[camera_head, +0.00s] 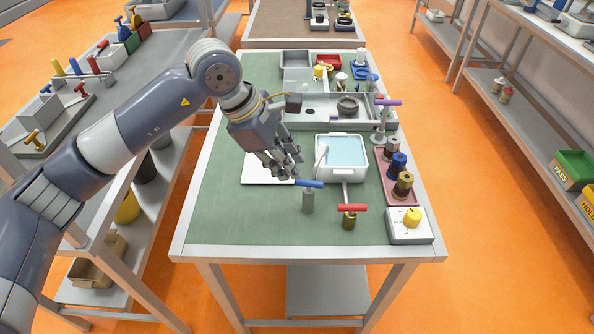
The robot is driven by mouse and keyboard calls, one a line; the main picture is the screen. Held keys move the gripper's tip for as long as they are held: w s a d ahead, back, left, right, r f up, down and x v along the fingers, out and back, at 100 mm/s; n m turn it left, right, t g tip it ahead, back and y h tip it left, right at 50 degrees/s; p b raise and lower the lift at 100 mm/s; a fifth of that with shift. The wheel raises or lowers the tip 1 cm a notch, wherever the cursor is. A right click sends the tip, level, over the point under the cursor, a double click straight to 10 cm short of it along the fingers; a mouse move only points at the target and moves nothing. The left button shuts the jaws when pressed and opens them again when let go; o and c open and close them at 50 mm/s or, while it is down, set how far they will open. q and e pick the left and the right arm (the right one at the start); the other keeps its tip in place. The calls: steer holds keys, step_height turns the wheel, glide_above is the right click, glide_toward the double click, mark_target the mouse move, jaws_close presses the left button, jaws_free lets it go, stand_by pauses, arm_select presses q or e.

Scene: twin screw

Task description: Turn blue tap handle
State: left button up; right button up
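The blue tap handle (311,184) is a short bar on top of a grey upright post (308,203), near the front middle of the green-topped bench (230,215). My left gripper (288,176) reaches in from the upper left. Its fingers hang just above and left of the blue handle's left end. The fingers look spread and hold nothing that I can see. I cannot tell whether a fingertip touches the handle. My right gripper is not in view.
A red handle (352,208) on a brass post stands close to the right. A white basin (343,158) with water is behind. A white box with a yellow knob (411,218) is at the front right. A white sheet (258,169) lies under my gripper. The front left bench is clear.

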mark_target(301, 181)
arm_select(q)
steer(key=shift+p+x, duration=0.55)
steer(key=shift+x, duration=2.15)
steer(key=shift+w, duration=0.1)
jaws_close()
